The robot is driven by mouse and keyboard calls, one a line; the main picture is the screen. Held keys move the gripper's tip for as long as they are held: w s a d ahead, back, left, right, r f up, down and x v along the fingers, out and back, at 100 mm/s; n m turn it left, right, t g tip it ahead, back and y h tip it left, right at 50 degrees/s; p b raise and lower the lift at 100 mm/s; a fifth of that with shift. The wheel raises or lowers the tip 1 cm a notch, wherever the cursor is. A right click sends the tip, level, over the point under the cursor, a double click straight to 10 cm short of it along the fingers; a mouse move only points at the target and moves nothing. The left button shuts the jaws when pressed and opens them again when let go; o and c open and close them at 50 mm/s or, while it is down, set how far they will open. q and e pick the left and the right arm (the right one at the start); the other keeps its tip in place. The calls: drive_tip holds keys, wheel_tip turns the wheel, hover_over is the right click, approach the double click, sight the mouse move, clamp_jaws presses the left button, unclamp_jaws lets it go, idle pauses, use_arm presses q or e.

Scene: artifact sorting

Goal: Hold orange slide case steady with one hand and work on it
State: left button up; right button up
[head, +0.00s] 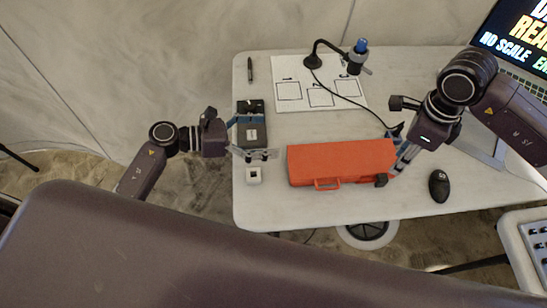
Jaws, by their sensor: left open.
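The orange slide case (340,160) lies closed on the white table, its handle facing the front edge. My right gripper (392,155) is at the case's right end, with a dark fingertip over the front right corner. Whether it grips the case I cannot tell. My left gripper (262,136) is open, left of the case and apart from it. Its fingers are around or above a dark box with a pale label (251,134); contact is not clear.
A small white block (253,175) sits near the table's left edge (240,205). Behind the case are a white sheet with printed squares (300,100), a stand with a blue-topped scope (360,48) and its cable. A pen (250,70), black mouse (439,185) and laptop (515,45) are around.

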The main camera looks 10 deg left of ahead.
sight(290, 162)
use_arm(q)
drive_tip(key=s+d+f+m+g, duration=0.1)
drive_tip(key=s+d+f+m, duration=0.1)
drive_tip(key=s+m, duration=0.1)
drive_tip(key=s+f+m+g, duration=0.1)
drive_tip(key=shift+s+d+f+m+g+y, duration=0.1)
drive_tip(key=shift+s+d+m+g+y, duration=0.2)
drive_tip(key=shift+d+y, duration=0.1)
drive_tip(key=shift+s+d+f, duration=0.15)
drive_tip(key=shift+d+f, duration=0.05)
drive_tip(key=x, duration=0.7)
drive_tip(key=shift+d+f, duration=0.15)
drive_tip(key=shift+d, duration=0.05)
